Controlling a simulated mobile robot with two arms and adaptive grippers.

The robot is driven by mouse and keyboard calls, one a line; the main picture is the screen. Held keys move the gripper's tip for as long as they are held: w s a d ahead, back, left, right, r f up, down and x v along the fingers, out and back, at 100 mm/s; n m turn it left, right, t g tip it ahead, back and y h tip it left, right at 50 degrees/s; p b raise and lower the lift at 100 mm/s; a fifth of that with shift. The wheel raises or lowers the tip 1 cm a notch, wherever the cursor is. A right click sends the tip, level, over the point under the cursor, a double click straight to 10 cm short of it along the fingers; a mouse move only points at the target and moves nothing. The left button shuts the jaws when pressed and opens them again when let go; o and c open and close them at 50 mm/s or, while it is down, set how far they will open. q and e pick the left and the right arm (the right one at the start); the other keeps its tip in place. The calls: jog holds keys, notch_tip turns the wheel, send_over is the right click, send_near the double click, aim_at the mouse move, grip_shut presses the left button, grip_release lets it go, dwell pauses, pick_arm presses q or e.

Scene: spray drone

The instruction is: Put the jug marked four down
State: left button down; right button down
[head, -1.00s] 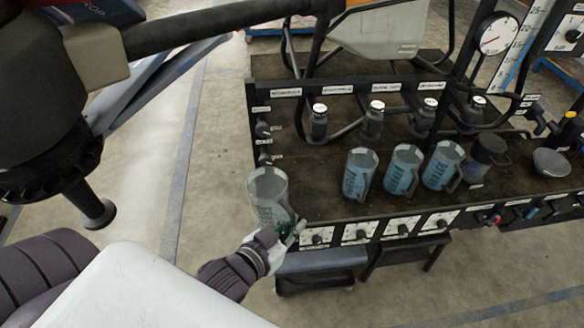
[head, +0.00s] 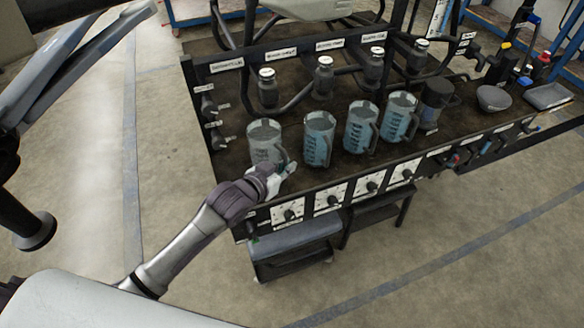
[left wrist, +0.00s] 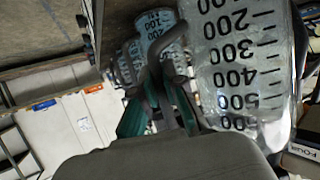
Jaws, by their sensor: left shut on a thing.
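A clear, greyish measuring jug (head: 265,138) is at the left end of a row of jugs on the dark bench top (head: 232,160). My left gripper (head: 278,174) is shut on its handle side, at the bench's front edge. The jug looks upright; I cannot tell if its base touches the bench. In the left wrist view the held jug (left wrist: 240,55) shows large black volume marks, close beside the gripper fingers (left wrist: 160,105). A label reading "FOUR" (left wrist: 302,152) shows at that view's right edge. My right gripper is out of view.
Three jugs with blue liquid (head: 319,140) stand right of the held jug, the nearest close by. A dark lidded container (head: 433,104) and a grey bowl (head: 493,98) are farther right. Capped bottles (head: 268,88) stand behind. Dials (head: 290,212) line the front edge.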

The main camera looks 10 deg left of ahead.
pick_arm(q)
jog(key=w, duration=0.1)
jog(key=w+d, duration=0.1)
jog(key=shift+w, duration=0.3)
jog(key=shift+w+f, duration=0.1)
jog(key=shift+w, duration=0.05)
notch_tip(320, 180, down, 3)
jog(key=shift+f+b, duration=0.2)
jog(key=shift+b, duration=0.1)
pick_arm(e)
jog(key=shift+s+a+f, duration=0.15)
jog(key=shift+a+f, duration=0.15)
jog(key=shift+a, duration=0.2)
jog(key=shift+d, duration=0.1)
pick_arm(q)
jog(key=shift+f, duration=0.15)
jog(key=c, duration=1.2)
grip_release()
jog(key=shift+c, duration=0.2)
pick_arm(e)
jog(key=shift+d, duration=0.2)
